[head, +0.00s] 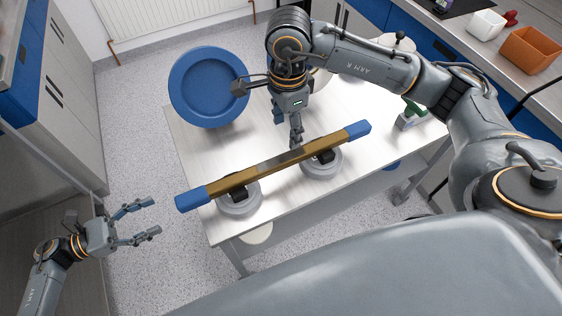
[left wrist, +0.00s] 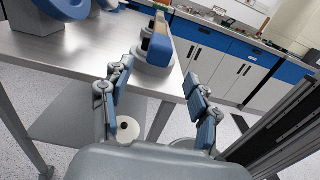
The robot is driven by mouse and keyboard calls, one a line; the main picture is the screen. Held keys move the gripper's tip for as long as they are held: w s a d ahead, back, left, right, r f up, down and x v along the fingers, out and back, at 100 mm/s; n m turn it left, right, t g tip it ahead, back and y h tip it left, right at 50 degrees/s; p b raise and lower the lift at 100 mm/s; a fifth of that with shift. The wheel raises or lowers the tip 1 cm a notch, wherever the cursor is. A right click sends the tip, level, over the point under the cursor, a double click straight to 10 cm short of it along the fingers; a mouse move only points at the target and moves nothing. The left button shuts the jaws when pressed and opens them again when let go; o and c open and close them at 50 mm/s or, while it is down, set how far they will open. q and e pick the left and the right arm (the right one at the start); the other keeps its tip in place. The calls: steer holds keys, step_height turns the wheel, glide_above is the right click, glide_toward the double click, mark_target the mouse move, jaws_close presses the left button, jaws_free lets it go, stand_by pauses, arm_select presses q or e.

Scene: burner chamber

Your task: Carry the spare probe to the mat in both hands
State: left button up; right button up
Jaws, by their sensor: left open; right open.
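The spare probe, a long brown-gold bar with a dark middle and blue ends (head: 228,187), lies across two round grey stands on the table. Its near blue end also shows in the left wrist view (left wrist: 160,47). My left gripper (head: 152,219) is open and empty, off the table's left side, apart from the probe's left end. Its spread fingers also show in the left wrist view (left wrist: 163,95). My right gripper (head: 288,125) is open, just behind the probe's middle; whether it touches the bar cannot be told. I cannot identify a mat for certain.
The pale table (head: 190,140) also carries a big round blue dish-like thing (head: 207,85) at its back left and a small green-topped item (head: 411,117) at right. A counter at upper right holds an orange bin (head: 530,50). Floor is clear left of the table.

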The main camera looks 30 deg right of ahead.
mark_target(286, 157)
arm_select(q)
steer(key=d, duration=1.3)
steer(key=shift+d, duration=0.4)
arm_select(e)
step_height(286, 157, down, 14)
steer(key=shift+r, duration=0.1)
arm_select(q)
jaws_close()
arm_select(e)
jaws_close()
arm_select(q)
steer(key=shift+r, duration=0.1)
arm_select(e)
steer(key=shift+r, duration=0.1)
